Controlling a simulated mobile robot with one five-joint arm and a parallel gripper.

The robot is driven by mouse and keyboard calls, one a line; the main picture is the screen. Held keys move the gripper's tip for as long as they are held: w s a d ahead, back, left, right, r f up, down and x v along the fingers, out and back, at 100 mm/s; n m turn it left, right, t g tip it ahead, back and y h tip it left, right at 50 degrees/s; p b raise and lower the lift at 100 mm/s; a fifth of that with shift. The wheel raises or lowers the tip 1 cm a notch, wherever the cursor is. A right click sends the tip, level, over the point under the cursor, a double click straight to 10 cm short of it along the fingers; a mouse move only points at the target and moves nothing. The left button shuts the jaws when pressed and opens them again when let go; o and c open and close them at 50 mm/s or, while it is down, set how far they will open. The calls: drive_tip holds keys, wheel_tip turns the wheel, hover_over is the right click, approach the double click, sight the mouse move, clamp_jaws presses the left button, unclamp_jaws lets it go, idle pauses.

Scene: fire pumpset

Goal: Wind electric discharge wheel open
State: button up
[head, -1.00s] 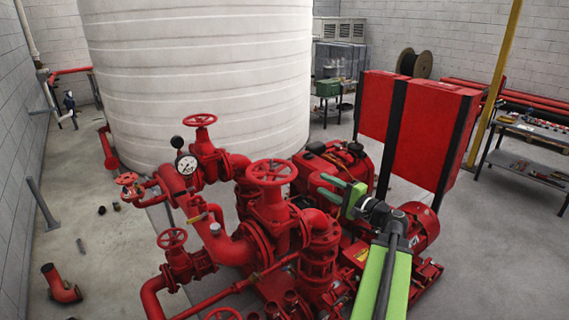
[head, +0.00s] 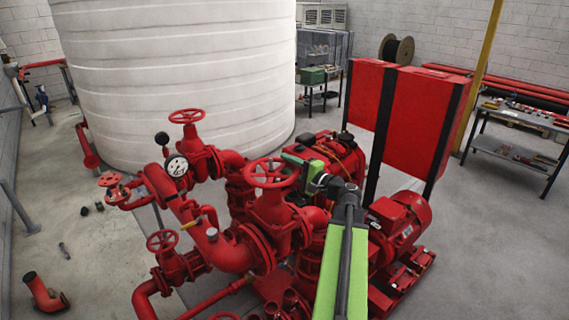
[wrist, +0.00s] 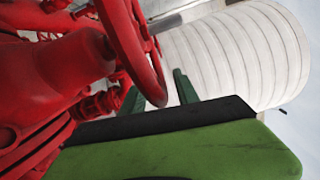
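The red handwheel (head: 269,173) nearest my gripper sits on top of a red valve in the middle of the head view. No label shows which wheel is the electric discharge one. My gripper (head: 291,161) is at the right side of this wheel's rim. In the wrist view the wheel (wrist: 132,45) is large, and its rim shows between the two green fingers of my gripper (wrist: 158,84). The fingers are apart, with gaps beside the rim. I cannot tell whether either finger touches it. The far parts of the fingers are partly hidden.
Other red handwheels stand at the back (head: 187,116), left (head: 109,179) and lower left (head: 162,241). A pressure gauge (head: 177,166) is left of the wheel. Red cabinets (head: 415,115) and a motor (head: 405,217) stand right. The white tank (head: 180,75) is behind.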

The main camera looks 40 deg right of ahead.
drive_tip(key=shift+w, duration=0.1)
clamp_jaws()
idle(1.3)
